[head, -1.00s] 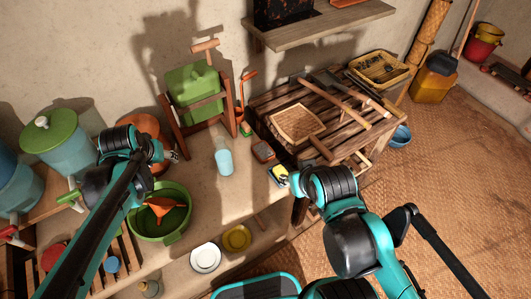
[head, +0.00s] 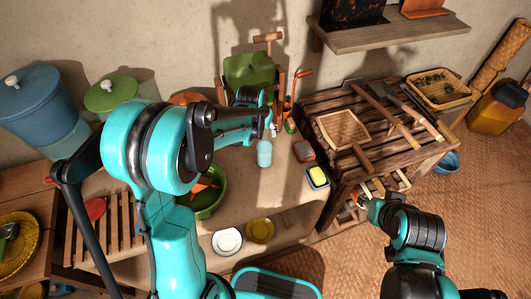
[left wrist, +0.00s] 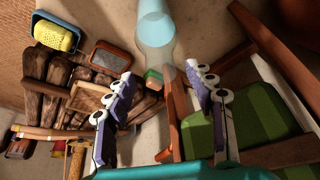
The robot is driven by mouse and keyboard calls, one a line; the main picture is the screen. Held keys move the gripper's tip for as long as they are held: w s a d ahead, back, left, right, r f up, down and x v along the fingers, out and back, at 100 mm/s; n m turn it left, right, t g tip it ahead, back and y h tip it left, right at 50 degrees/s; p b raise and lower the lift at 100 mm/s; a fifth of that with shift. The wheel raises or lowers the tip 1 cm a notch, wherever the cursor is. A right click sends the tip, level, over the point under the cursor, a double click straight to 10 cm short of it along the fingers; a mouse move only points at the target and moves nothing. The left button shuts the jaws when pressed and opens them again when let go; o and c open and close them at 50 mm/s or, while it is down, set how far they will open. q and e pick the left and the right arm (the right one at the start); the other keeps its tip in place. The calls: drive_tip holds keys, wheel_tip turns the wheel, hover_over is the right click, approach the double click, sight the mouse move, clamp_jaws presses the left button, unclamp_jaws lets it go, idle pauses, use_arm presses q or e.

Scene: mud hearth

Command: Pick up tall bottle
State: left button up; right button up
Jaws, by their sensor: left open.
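In the left wrist view the bottle (left wrist: 155,28) lies just beyond the open fingers of my left gripper (left wrist: 158,76). Its clear upper part points in toward the gap between the fingertips. Contact does not show. My right gripper (head: 366,203) is low at the right, by the wooden slatted rack; its jaws are too small to read.
A yellow sponge in a blue tray (head: 316,184) and a reddish dish (head: 303,151) lie right of the bottle. A green basin (head: 213,202) is at left, and white (head: 227,241) and yellow plates (head: 260,230) are in front.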

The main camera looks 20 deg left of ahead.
sight(264, 132)
use_arm(q)
drive_tip(key=x, duration=0.3)
drive_tip(key=shift+f+b, duration=0.15)
drive_tip(key=shift+b, duration=0.25)
drive_tip(key=shift+s, duration=0.1)
drive_tip(key=shift+c, duration=0.3)
clamp_jaws()
drive_tip(key=shift+r, duration=0.3)
